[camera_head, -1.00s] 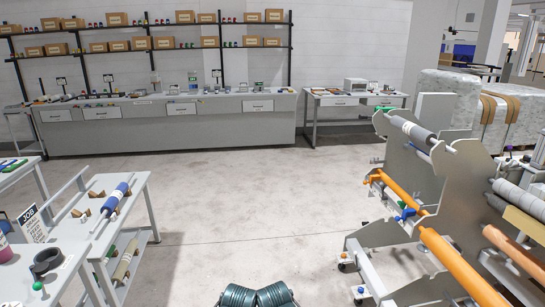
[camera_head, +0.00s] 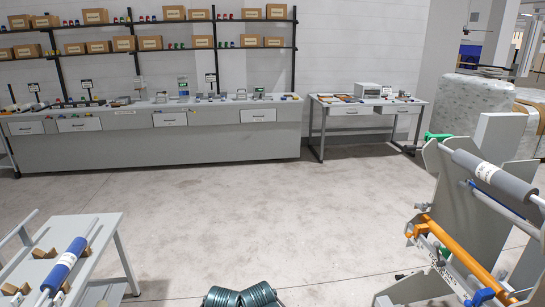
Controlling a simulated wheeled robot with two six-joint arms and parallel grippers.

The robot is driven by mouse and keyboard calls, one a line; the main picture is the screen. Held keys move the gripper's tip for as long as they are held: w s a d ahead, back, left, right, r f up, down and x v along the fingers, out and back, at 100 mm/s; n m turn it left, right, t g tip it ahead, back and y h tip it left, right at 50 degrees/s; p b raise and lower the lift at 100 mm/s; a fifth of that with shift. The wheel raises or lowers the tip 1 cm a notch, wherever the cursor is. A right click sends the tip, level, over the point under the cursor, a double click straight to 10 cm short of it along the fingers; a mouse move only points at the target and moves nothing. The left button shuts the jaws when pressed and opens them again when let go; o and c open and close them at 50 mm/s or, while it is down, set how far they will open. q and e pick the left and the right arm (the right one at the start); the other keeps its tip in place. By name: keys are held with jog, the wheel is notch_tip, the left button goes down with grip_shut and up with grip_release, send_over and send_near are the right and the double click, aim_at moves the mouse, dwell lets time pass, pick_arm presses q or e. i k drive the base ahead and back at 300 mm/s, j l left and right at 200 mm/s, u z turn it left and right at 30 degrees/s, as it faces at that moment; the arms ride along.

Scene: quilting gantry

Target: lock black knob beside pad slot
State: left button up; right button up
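I cannot make out a black knob beside a pad slot for sure. A small dark piece shows low on the near left side of the roll stand (camera_head: 455,190), but it is too small to identify. The stand is at the right, with a grey roll (camera_head: 495,178) and an orange roller (camera_head: 460,256). Neither of my grippers is in view.
A long grey counter (camera_head: 230,142) runs along the back wall under shelves of boxes. A side table (camera_head: 366,104) stands right of it. A white rack table (camera_head: 95,235) with a blue roll (camera_head: 64,266) is at the lower left. The middle floor (camera_head: 235,205) is clear.

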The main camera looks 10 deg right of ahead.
aim_at(406, 148)
jog(key=i+z, duration=0.3)
jog(key=i, duration=0.15)
jog(key=i+j+z, duration=0.25)
jog(key=i, duration=0.2)
jog(key=i+j+z, duration=0.3)
jog(key=i, duration=0.15)
jog(key=i+j+z, duration=0.2)
jog(key=z, duration=0.2)
jog(key=i+j+z, duration=0.6)
jog(key=j+z, duration=0.15)
jog(key=i+j+z, duration=0.2)
jog(key=j+z, duration=0.15)
